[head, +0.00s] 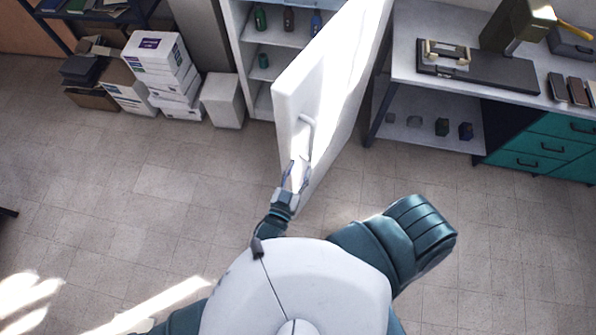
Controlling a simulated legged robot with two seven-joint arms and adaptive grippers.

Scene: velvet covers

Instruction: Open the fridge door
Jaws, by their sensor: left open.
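The white fridge door (335,85) stands well open in the head view, swung out from the fridge toward me and hinged on the right. The fridge (242,50) shows its lit inside to the left of the door, with several small bottles and cans on its shelves. The door handle (307,132) is a pale bar on the door's outer face. My left gripper (295,174) is open just below the handle, in front of the door's lower part. I cannot tell whether it touches the door. My right gripper is not in view.
White boxes (160,62) are stacked left of the fridge, beside a white bin (222,99). A workbench (420,80) with a dark machine and teal drawers (540,145) stands to the right, close to the door.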

